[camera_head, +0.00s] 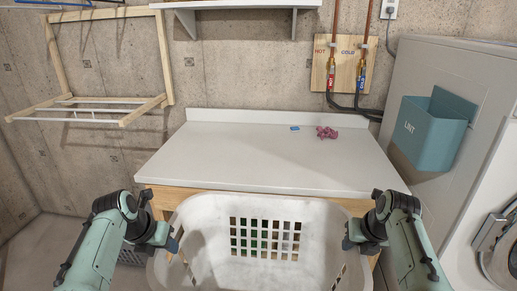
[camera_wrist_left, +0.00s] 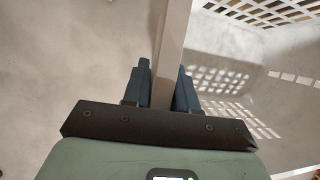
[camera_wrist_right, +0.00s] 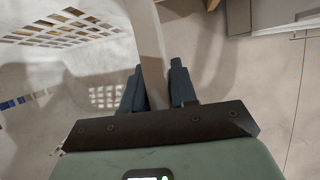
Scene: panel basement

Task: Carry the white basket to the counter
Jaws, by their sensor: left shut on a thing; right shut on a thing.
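The white basket (camera_head: 205,220) is in the lower middle of the head view, upright, just in front of the counter (camera_head: 250,155). My left gripper (camera_head: 176,240) is shut on its left rim, and the left wrist view shows the rim (camera_wrist_left: 173,45) between the fingers (camera_wrist_left: 163,85). My right gripper (camera_head: 349,238) is shut on its right rim, and the right wrist view shows the rim (camera_wrist_right: 148,45) between the fingers (camera_wrist_right: 157,85). The far wall of the basket hides part of the counter's wooden front. The basket's bottom is out of the head view.
A teal lint bin (camera_head: 428,132) hangs on the grey machine (camera_head: 433,75) at right.

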